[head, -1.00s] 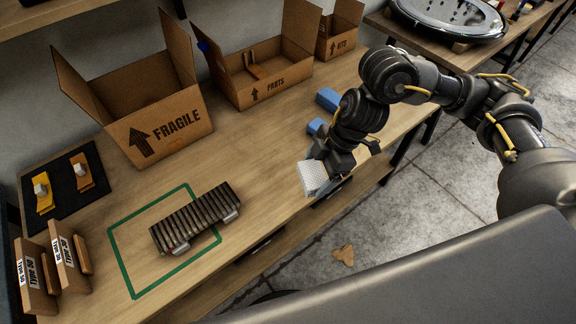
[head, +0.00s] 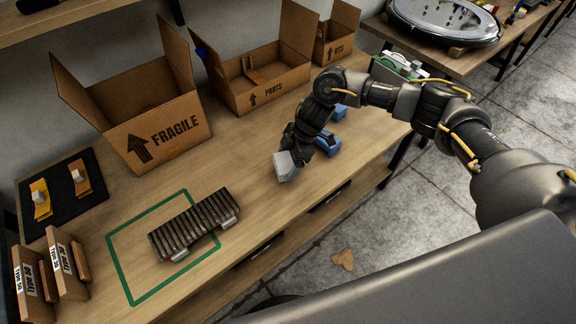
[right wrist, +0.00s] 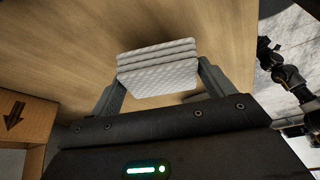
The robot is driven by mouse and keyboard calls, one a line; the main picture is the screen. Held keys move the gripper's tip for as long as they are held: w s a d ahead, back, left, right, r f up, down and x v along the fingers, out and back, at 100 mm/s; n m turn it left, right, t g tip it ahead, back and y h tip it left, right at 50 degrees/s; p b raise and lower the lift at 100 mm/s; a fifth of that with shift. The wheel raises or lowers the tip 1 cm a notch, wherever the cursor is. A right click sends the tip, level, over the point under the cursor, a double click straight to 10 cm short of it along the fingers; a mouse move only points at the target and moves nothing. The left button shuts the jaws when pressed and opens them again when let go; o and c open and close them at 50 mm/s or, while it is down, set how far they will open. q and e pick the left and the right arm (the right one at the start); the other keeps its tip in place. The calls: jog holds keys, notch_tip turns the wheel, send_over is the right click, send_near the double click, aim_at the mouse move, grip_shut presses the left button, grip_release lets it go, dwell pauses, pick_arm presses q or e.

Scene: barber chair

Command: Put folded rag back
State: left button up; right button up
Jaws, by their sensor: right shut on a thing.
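The folded rag (head: 284,164) is white, quilted and layered. My right gripper (head: 291,152) is shut on it and holds it over the wooden workbench, right of the ribbed metal part. In the right wrist view the rag (right wrist: 158,68) sits between the two fingers of the gripper (right wrist: 160,84), with the bench top behind it. Whether the rag touches the bench is hard to tell. My left gripper is not in view.
The FRAGILE box (head: 155,125), PARTS box (head: 262,85) and RTS box (head: 338,38) stand along the back. Blue objects (head: 328,143) lie beside my right gripper. Bench between the rag and the FRAGILE box is clear.

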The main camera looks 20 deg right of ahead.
aim_at(288, 167)
jog(key=shift+f, duration=1.5)
jog(key=shift+f, duration=0.1)
jog(key=o, duration=0.8)
jog(key=shift+r+p, duration=0.25)
jog(key=shift+p, duration=0.1)
jog(key=b+v, duration=0.1)
jog(key=v, duration=1.1)
